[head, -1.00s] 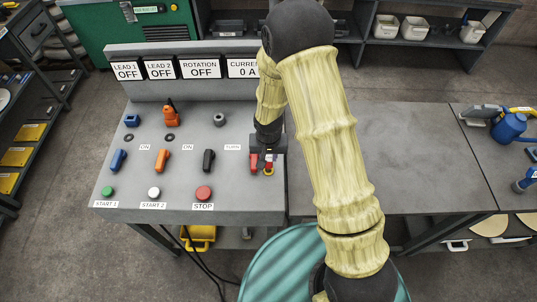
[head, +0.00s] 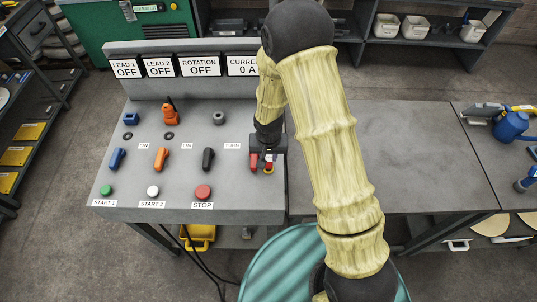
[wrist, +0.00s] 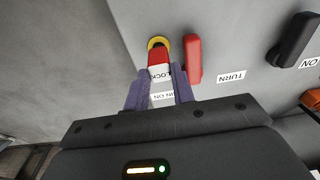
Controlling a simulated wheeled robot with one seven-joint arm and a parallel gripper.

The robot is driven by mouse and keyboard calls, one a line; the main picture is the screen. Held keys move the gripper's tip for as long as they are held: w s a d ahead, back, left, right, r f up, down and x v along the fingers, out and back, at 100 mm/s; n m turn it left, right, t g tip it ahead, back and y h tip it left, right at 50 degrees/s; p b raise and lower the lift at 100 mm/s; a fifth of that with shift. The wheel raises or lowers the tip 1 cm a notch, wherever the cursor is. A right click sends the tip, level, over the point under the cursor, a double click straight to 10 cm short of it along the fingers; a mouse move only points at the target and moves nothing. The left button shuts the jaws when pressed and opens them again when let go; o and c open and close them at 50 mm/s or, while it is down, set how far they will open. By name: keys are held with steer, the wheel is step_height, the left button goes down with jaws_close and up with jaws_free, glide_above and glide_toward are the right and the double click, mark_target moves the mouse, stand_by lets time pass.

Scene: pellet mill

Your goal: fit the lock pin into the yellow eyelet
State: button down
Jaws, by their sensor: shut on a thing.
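My gripper (head: 268,157) is over the right end of the grey control panel. In the wrist view its two purple fingers (wrist: 160,92) are shut on the red lock pin (wrist: 159,59). The yellow eyelet (wrist: 157,42) shows as a ring at the far end of the pin, and the pin's red end overlaps it in the picture. How deep the pin sits in the ring I cannot tell. In the head view the eyelet (head: 269,171) is a small yellow spot just below my gripper.
A red handle (wrist: 193,58) stands close to the right of the pin in the wrist view. A black handle (wrist: 293,40) is farther right, past the TURN label (wrist: 231,77). The bare grey table (head: 410,150) lies right of the panel.

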steer(key=shift+f+b, duration=1)
steer(key=shift+b, duration=0.15)
stand_by(1.9)
stand_by(0.4)
steer(key=c, duration=0.6)
jaws_free()
steer(key=shift+r, duration=0.1)
steer(key=shift+s+r+p, duration=0.2)
steer(key=shift+r+p, duration=1)
steer(key=shift+r, duration=0.55)
steer(key=shift+s+r+p, duration=0.2)
steer(key=shift+r+p, duration=1)
steer(key=shift+r, duration=0.5)
